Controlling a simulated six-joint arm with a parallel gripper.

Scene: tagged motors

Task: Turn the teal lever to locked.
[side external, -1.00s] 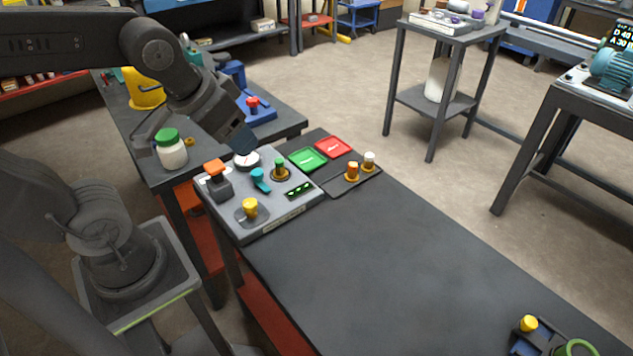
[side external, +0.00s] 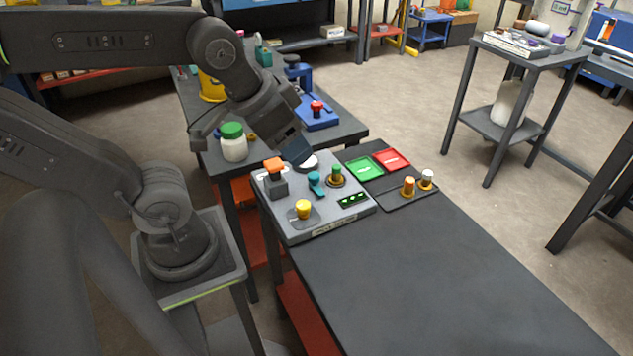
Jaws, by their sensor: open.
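The teal lever (side external: 315,183) stands on the grey control panel (side external: 338,218) near its middle, between the orange-topped switch and the green knob. I cannot read which marking it points to. My gripper (side external: 300,157) is over the back edge of the panel, behind and a little left of the lever, beside the round white gauge. It is apart from the lever and holds nothing that I can see. Its fingertips are dark and small in the picture, so the gap between them is hard to make out.
Close to the lever are an orange-topped switch (side external: 275,172), a green knob (side external: 337,171), a yellow knob (side external: 303,208) and a gauge (side external: 309,163). Green (side external: 364,168) and red (side external: 392,159) pads lie to the right. The front table (side external: 430,280) is clear.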

